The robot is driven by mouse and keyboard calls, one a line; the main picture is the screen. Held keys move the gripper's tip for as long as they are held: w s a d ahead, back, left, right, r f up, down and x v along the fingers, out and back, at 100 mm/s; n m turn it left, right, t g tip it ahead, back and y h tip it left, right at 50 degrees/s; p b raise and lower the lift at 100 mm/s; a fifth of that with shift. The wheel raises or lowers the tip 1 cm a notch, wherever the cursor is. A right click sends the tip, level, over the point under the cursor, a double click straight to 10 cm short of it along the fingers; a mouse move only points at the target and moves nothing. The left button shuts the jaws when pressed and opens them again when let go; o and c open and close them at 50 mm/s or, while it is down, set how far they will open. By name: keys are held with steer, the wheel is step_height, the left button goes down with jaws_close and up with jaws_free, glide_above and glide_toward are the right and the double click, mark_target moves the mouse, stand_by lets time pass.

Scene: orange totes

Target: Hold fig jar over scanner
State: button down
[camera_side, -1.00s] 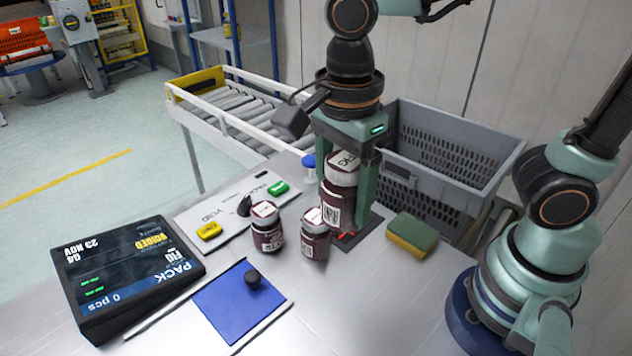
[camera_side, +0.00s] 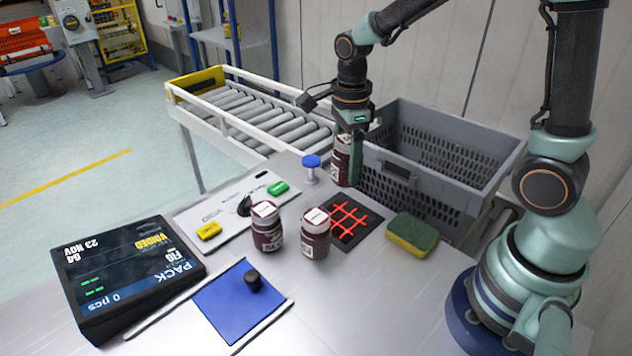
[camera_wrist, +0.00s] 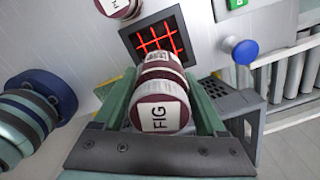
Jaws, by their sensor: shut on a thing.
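The fig jar (camera_side: 341,158), dark with a label, is between the fingers of my gripper (camera_side: 348,172), which is shut on it. In the wrist view my gripper (camera_wrist: 165,105) holds the jar (camera_wrist: 160,112) with its lid, marked FIG, towards the camera. The scanner (camera_side: 347,221) is a dark square plate with a glowing red grid, lying uncovered on the table. In the side view the jar is raised and behind the scanner, by the grey crate's near left corner. The scanner (camera_wrist: 158,40) also shows past the jar in the wrist view.
Two other dark jars (camera_side: 266,228) (camera_side: 314,234) stand left of the scanner, and a sponge (camera_side: 412,235) lies right of it. A blue-topped post (camera_side: 311,167) stands behind. A grey crate (camera_side: 440,160) and a roller conveyor (camera_side: 250,112) are at the back. A display (camera_side: 130,272) is at the left.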

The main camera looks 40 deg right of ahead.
steer(key=shift+f, duration=3.7)
steer(key=shift+r, duration=2.25)
